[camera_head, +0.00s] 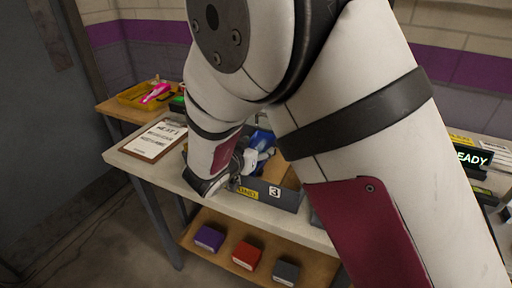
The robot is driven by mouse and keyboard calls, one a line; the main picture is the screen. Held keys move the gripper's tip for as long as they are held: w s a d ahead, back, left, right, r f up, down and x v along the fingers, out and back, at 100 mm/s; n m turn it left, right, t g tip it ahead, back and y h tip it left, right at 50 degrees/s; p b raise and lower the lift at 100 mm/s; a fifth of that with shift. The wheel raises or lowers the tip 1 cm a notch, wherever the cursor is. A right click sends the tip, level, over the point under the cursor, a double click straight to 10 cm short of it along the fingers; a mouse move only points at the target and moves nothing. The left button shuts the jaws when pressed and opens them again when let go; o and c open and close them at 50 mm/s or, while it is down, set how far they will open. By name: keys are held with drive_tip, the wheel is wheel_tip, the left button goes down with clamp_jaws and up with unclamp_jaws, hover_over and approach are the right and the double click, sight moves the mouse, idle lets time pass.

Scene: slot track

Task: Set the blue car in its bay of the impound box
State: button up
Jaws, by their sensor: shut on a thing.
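The impound box (290,201) is a dark grey open tray on the workbench, with a yellow label and a white "3" tag on its front wall. My gripper (240,174) is low over the box's left part, largely hidden by my own wrist. It is shut on the blue car (262,139), of which only some blue shows beside and behind the wrist, with white and blue parts close by. My arm covers the box's right side and most bays. I cannot tell whether the car touches the box floor.
A clipboard (154,140) lies on the bench at the left. A yellow tray (135,97) with a pink item stands behind it. Purple, red and grey boxes (247,255) sit on the lower shelf. A lit "READY" sign (470,157) stands at the right.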

drive_tip(key=shift+f, duration=0.35)
drive_tip(key=o, duration=1.3)
drive_tip(key=shift+c, duration=0.2)
